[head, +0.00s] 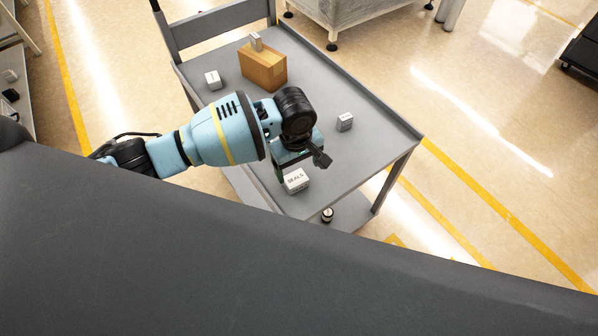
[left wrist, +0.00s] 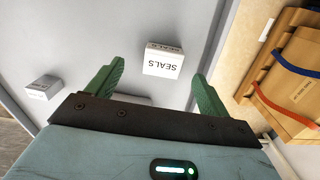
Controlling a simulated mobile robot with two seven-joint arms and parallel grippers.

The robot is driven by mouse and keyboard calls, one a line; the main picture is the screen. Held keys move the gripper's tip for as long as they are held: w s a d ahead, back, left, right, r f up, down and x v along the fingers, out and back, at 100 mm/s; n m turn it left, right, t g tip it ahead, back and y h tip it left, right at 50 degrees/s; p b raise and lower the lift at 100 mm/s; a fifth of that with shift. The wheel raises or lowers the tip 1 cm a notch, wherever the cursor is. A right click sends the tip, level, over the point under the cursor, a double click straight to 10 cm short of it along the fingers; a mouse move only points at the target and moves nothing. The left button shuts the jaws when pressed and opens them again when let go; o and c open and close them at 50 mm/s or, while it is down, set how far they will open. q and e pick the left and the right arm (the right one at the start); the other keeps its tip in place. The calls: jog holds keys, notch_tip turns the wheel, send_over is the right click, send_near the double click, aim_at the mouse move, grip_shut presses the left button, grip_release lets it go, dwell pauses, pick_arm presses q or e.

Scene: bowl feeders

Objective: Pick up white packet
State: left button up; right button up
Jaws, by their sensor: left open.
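A small white packet (head: 296,181) marked SEALS lies on the grey cart top near its front edge. In the left wrist view the same white packet (left wrist: 163,64) shows beyond and between the two green fingers. My left gripper (head: 290,170) is just above it in the head view and partly covers it. In the left wrist view the left gripper (left wrist: 158,69) is open, with nothing held. I cannot tell how much height is left between fingertips and packet. My right gripper is not in view.
Brown cartons (left wrist: 295,75) with blue and red bands lie beyond the cart edge.

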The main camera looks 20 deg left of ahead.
aim_at(296, 179)
pick_arm(q)
jog(key=shift+w+a+r+n, duration=0.3)
jog(key=shift+w+a+r, duration=0.05)
jog(key=shift+a+r, duration=0.15)
notch_tip(296, 179, down, 2)
jog(key=shift+s, duration=0.1)
jog(key=shift+s+f+b, duration=0.1)
jog(key=shift+f+b, duration=0.55)
jog(key=shift+f, duration=2.35)
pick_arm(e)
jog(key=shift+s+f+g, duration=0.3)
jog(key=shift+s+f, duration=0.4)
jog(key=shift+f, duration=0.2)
pick_arm(q)
jog(key=shift+c, duration=0.8)
jog(key=c, duration=0.9)
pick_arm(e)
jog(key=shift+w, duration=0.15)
